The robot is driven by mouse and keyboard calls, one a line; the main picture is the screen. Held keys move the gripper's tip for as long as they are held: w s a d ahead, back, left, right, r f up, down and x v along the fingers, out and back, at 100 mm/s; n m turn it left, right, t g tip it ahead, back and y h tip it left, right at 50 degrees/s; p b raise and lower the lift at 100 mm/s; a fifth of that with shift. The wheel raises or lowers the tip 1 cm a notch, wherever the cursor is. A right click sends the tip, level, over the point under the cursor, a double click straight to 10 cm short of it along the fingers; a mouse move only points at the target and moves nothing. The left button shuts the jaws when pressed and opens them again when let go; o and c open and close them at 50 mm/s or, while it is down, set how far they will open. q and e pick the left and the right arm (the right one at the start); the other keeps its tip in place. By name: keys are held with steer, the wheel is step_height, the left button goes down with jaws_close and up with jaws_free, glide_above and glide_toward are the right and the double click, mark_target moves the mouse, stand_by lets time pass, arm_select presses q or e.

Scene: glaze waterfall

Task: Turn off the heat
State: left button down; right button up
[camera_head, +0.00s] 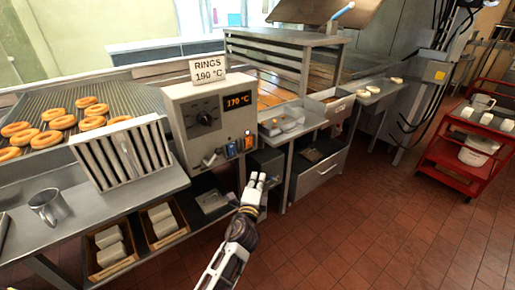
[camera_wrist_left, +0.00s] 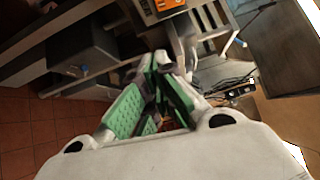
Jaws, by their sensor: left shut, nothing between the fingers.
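The grey control box (camera_head: 211,119) stands at the counter's middle in the head view. It has a dark round dial (camera_head: 205,118), an orange display (camera_head: 237,100) reading about 170 °C, and blue and orange switches (camera_head: 241,146) at its lower right. A sign on top (camera_head: 208,69) reads RINGS 190 °C. My left gripper (camera_head: 256,181) is shut and empty, in front of and below the switches, apart from the box. In the left wrist view its green-padded fingers (camera_wrist_left: 157,85) are together, with an orange panel (camera_wrist_left: 170,5) partly cut off at the top. My right gripper is not in view.
Browned rings (camera_head: 63,122) lie on a rack at the left, behind a slatted metal panel (camera_head: 121,152). A metal mug (camera_head: 48,206) stands on the left counter. A red cart (camera_head: 462,150) is at the right. The tiled floor (camera_head: 350,220) is clear.

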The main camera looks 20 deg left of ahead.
arm_select(q)
steer(key=shift+t+y, duration=0.3)
steer(key=shift+y, duration=0.1)
step_height(320, 180, up, 4)
steer(key=shift+s+a+r, duration=0.1)
steer(key=shift+s, duration=0.05)
steer(key=shift+w, duration=0.2)
